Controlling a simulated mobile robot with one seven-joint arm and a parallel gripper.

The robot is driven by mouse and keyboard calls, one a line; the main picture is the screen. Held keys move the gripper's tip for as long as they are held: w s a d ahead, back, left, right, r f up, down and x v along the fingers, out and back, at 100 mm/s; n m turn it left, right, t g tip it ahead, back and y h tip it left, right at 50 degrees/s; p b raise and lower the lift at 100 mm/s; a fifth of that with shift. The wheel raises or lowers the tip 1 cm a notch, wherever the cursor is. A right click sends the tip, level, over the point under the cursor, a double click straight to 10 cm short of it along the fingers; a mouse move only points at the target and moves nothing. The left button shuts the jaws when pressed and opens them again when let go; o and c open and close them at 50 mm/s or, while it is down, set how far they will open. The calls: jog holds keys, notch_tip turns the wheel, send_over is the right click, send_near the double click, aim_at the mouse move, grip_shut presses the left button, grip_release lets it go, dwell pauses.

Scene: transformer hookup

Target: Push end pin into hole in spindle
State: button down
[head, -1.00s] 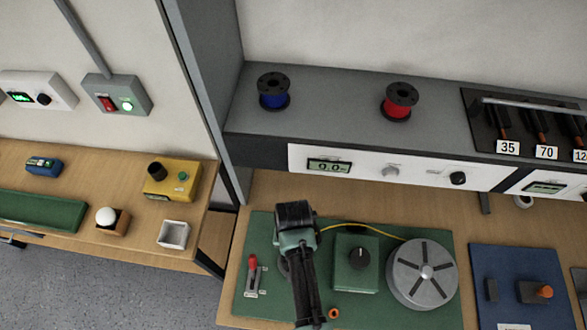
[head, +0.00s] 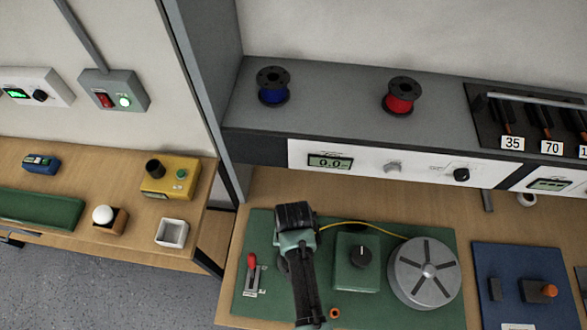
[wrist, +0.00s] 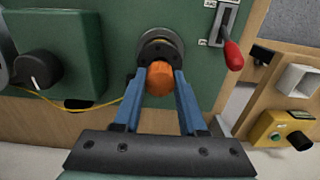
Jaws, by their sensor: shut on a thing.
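The orange end pin (wrist: 160,78) sits between the tips of my blue gripper fingers (wrist: 162,90) in the wrist view. My gripper is shut on it. The dark round spindle (wrist: 158,44) on the green board lies straight beyond the pin, which overlaps its lower part in the picture. The hole is hidden behind the pin, so I cannot tell how far the pin is in. In the head view my arm and gripper (head: 296,245) cover most of the spindle and the pin.
On the green board (head: 262,228), a red-handled lever (head: 252,262) stands left of my gripper. A green box with a black knob (head: 361,256) and a grey slotted disc (head: 425,270) stand right. A yellow wire (head: 350,224) runs past the knob box. A small orange ring (head: 334,313) lies near the front.

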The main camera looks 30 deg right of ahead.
jog(key=shift+f+b, duration=0.45)
jog(key=shift+f, duration=0.15)
jog(key=shift+c, duration=1.9)
grip_release()
notch_tip(320, 180, up, 5)
jog(key=p, duration=0.5)
notch_tip(320, 180, up, 13)
jog(key=b, duration=0.2)
